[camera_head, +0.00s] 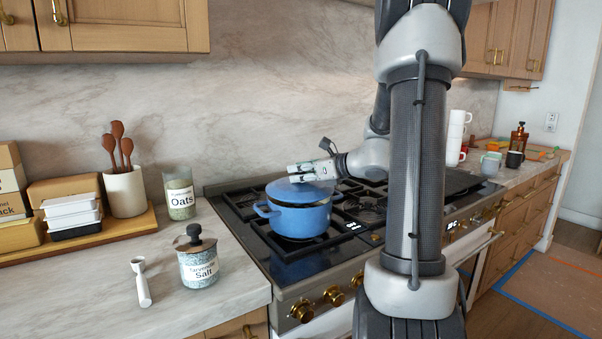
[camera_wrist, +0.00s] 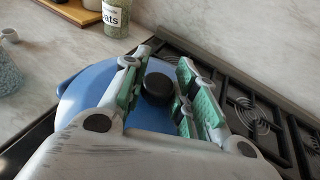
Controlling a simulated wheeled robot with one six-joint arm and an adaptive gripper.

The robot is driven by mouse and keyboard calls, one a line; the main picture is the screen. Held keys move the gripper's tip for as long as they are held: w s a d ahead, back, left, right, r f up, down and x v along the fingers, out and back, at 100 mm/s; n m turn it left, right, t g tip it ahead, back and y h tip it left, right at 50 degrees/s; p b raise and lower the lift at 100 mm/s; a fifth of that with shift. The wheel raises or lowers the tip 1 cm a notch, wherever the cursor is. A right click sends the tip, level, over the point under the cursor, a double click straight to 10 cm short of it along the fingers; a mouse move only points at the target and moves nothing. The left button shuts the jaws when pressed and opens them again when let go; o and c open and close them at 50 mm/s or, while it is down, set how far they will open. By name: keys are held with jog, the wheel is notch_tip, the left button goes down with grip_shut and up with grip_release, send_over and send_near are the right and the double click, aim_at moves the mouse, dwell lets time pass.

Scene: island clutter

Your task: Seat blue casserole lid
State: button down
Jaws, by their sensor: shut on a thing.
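The blue casserole pot (camera_head: 298,221) stands upright on the left part of the stove, a side handle showing at its left. The blue casserole lid (camera_head: 292,190) is over the pot's mouth and looks roughly level. A dark line shows between lid and pot, and I cannot tell whether the lid rests fully on the rim. My gripper (camera_head: 305,172) reaches in from the right, just above the lid. In the wrist view the lid (camera_wrist: 84,88) is below my gripper (camera_wrist: 158,88), whose green-padded fingers are shut on the lid's black knob (camera_wrist: 157,84). The far rim is partly hidden.
Black stove grates (camera_head: 362,208) lie around the pot. An oats jar (camera_head: 179,194) and a salt jar (camera_head: 197,262) stand on the counter to the left, with a small white utensil (camera_head: 141,282). White stacked cups (camera_head: 457,138) and a grey mug (camera_head: 490,163) are to the right.

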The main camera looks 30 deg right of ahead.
jog(key=shift+f, duration=1)
dwell(0.6)
jog(key=c, duration=1)
grip_release()
jog(key=shift+c, duration=0.2)
jog(key=v, duration=1.2)
jog(key=shift+r, duration=0.1)
